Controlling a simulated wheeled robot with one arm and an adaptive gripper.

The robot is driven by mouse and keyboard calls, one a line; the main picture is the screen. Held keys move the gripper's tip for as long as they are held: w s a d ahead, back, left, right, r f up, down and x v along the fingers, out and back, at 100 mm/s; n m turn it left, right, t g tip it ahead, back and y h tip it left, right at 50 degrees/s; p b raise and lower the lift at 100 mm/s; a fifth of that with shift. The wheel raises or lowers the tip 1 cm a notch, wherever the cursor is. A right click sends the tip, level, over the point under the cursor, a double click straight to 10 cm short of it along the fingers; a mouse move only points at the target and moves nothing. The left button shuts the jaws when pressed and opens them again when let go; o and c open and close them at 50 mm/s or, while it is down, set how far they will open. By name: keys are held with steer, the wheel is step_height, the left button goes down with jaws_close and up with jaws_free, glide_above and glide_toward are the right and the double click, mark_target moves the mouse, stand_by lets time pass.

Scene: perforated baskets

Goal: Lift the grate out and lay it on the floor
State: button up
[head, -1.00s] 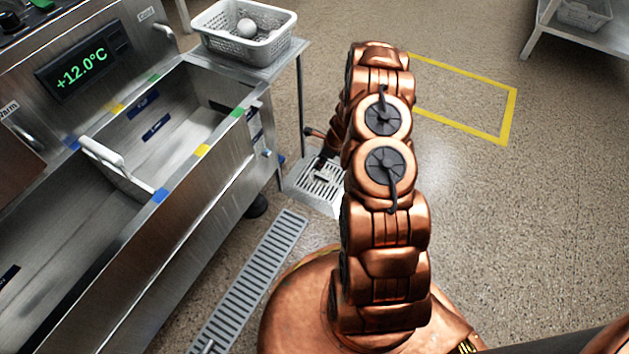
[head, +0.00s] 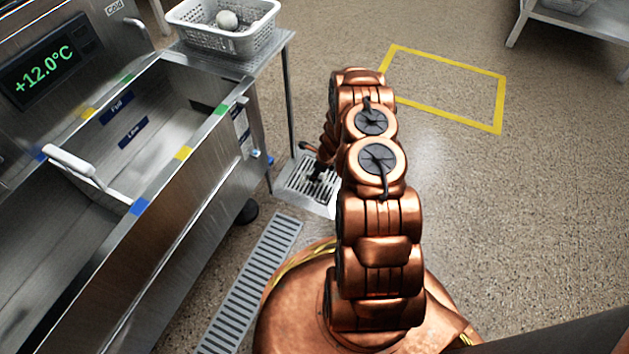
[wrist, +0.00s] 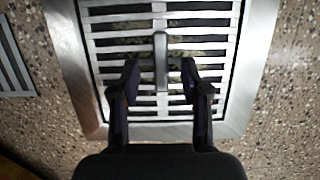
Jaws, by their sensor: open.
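The grate (head: 309,180) is a slotted metal square set in a flat steel frame in the floor, beside the sink unit. In the wrist view the grate (wrist: 201,46) fills the upper middle, and a raised grey handle bar (wrist: 161,62) stands at its centre. My gripper (wrist: 160,75) is open, with its two dark fingers on either side of the handle's near end and a gap on both sides. I cannot tell how high the fingertips are above the slats. In the head view my gripper (head: 318,171) is small and partly hidden by my arm.
A steel sink unit (head: 190,200) stands to the left. A long slotted floor drain (head: 250,285) runs along its front. A side table (head: 270,55) holds a white perforated basket (head: 222,38). A yellow-taped rectangle (head: 445,118) marks clear floor to the right.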

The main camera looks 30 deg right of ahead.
steer(key=shift+x, duration=0.95)
jaws_close()
